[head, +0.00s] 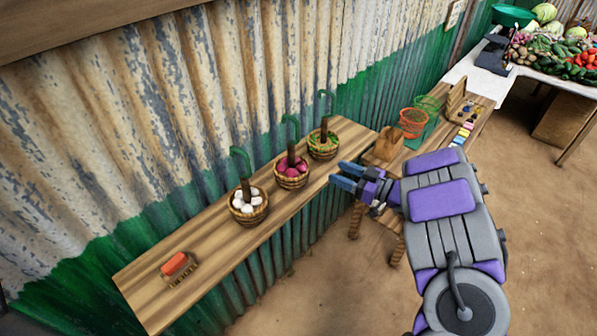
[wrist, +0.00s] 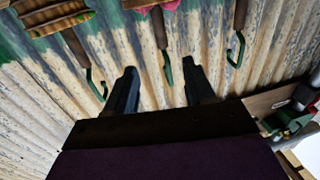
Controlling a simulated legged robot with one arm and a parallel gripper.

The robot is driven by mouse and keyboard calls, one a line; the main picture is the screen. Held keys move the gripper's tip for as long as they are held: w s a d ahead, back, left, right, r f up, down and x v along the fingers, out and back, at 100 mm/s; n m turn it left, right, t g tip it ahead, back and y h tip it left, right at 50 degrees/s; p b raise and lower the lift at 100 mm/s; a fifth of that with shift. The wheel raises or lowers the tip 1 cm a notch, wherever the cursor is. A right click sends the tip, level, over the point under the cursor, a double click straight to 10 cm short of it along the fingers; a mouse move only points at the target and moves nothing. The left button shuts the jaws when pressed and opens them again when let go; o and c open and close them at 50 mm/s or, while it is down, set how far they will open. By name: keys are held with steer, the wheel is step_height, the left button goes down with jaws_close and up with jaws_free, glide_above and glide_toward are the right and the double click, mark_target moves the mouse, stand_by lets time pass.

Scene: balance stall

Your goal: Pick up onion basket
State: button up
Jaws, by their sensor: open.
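Three woven baskets stand in a row on a wooden shelf (head: 215,238), each with an upright brown handle ending in a green hook. The middle basket (head: 291,181) holds magenta round things that look like red onions. The near basket (head: 249,217) holds white bulbs, the far basket (head: 322,152) green produce. My gripper (head: 337,173) is open and empty, at the shelf's right edge, right of the middle basket and apart from it. In the wrist view, the middle basket's hook (wrist: 166,72) appears between my open fingers (wrist: 162,90); its basket is mostly cut off at the top.
An orange-red block (head: 174,264) sits on a small wooden holder at the shelf's near end. A corrugated wall (head: 180,110) runs close behind the baskets. Orange (head: 412,124) and green containers stand on a farther table. Open ground lies right of the shelf.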

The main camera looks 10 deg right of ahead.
steer(key=b, duration=0.2)
glide_toward(291, 150)
steer(key=w+a+f, duration=0.2)
steer(key=w+a, duration=0.1)
steer(key=shift+w, duration=0.35)
steer(key=shift+w+a, duration=0.1)
steer(key=shift+w, duration=0.3)
steer(key=shift+r+b+x, duration=0.15)
steer(key=shift+b+x, duration=0.3)
steer(key=shift+x, duration=0.9)
steer(key=shift+r+b+x, duration=0.15)
steer(key=shift+b+x, duration=0.3)
steer(key=shift+x, duration=0.95)
steer(key=shift+c, duration=0.4)
jaws_close()
